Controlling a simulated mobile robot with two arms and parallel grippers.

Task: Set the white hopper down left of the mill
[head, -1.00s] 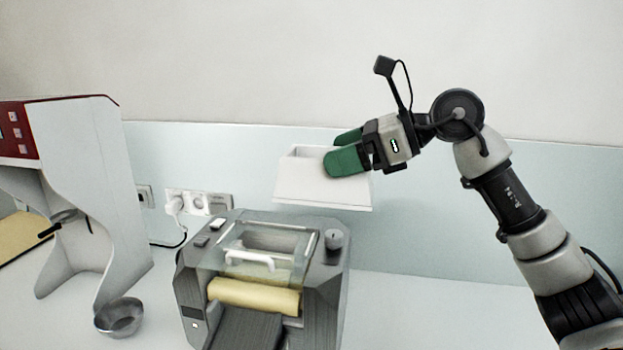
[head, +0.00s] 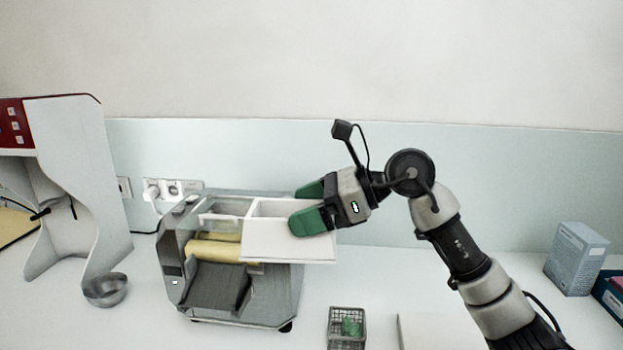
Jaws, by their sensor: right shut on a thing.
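The white hopper (head: 275,241) is an open-topped box held in my right gripper (head: 308,209). The green fingers are shut on its right wall, one inside or behind and one in front. In the head view the hopper covers the upper right part of the grey mill (head: 222,287). I cannot tell whether it touches the mill or hangs in front of or above it. The mill's pale yellow roller (head: 212,251) and dark chute show on its left. My left gripper is not in view.
A metal bowl (head: 106,290) stands left of the mill, beside a white and red machine (head: 75,180). Wall sockets (head: 173,189) are behind. To the right are a small wire basket (head: 347,328) with green items and a blue-grey box (head: 574,259). Counter between bowl and mill is narrow.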

